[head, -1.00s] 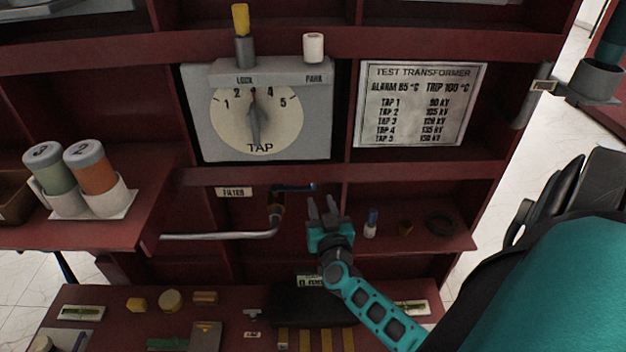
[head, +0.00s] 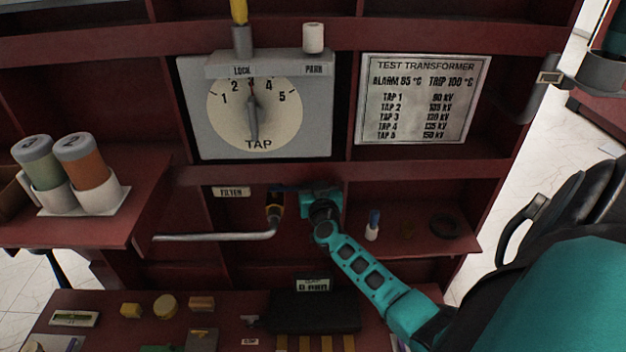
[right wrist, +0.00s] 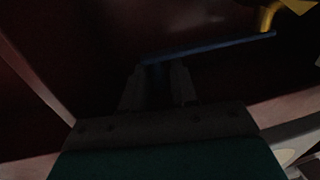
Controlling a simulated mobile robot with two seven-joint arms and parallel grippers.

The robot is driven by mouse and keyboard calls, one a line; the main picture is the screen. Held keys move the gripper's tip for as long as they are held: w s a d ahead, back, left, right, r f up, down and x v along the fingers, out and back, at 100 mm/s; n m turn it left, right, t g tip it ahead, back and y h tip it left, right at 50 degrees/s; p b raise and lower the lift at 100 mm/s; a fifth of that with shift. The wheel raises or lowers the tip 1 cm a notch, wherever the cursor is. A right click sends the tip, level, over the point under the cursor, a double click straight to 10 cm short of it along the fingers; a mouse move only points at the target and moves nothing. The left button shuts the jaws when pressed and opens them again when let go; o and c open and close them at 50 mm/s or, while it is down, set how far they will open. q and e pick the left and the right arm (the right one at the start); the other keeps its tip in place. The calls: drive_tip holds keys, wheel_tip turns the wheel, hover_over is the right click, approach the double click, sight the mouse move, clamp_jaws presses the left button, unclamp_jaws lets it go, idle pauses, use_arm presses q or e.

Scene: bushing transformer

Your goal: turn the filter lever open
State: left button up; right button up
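The filter lever is a blue bar (head: 287,188) at the yellow valve (head: 275,206) on the pipe, right of the FILTER label (head: 231,192). The right wrist view shows the blue bar (right wrist: 215,47) running across just beyond my fingertips, with its right end at the yellow part (right wrist: 268,17). My right gripper (right wrist: 157,82) is open, its fingers apart and close to the bar's left end. Dark shading hides whether they touch it. In the head view my right gripper (head: 318,200) covers the bar's right end. My left gripper is out of view.
A grey pipe (head: 210,237) runs left from the valve. The tap dial box (head: 258,105) is above, under a red shelf edge. A small blue-topped bottle (head: 372,226) and a dark ring (head: 446,225) stand right of my gripper. A black box (head: 315,313) is below.

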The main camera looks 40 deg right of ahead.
clamp_jaws()
idle(0.4)
